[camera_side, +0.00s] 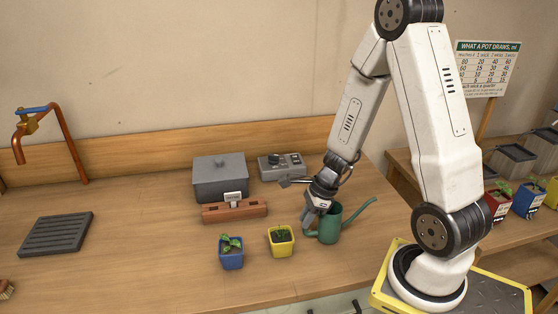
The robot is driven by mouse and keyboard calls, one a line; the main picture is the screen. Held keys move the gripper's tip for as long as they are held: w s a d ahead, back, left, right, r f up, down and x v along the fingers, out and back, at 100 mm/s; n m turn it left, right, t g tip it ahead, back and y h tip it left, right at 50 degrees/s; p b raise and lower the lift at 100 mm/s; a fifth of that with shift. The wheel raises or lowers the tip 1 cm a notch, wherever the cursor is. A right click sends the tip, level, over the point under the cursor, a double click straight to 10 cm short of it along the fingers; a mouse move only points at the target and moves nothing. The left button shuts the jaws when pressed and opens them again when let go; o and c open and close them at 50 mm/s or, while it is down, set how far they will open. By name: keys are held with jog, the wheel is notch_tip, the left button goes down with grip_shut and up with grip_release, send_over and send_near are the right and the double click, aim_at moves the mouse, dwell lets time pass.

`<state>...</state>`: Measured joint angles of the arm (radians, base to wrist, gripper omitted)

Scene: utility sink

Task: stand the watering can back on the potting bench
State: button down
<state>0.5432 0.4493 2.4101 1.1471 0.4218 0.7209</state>
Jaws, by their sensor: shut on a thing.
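The watering can (329,227) is green, with its spout pointing up to the right. It looks upright, on or just above the wooden bench (150,275); I cannot tell whether its base touches. My gripper (312,222) is at the can's left side, pointing down, and is shut on it. The fingers cover part of the can's left side and its handle area.
A yellow pot (281,241) with a plant stands close left of the can, and a blue pot (231,253) stands further left. Behind are a brick-coloured block (234,212), a grey lidded box (220,178) and a control box (282,166). The bench's left middle is clear around a drain grate (56,234).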

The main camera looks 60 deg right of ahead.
jog(key=shift+f, duration=0.1)
jog(key=c, duration=0.6)
grip_release()
jog(key=shift+v, duration=6.1)
jog(key=shift+a, duration=0.1)
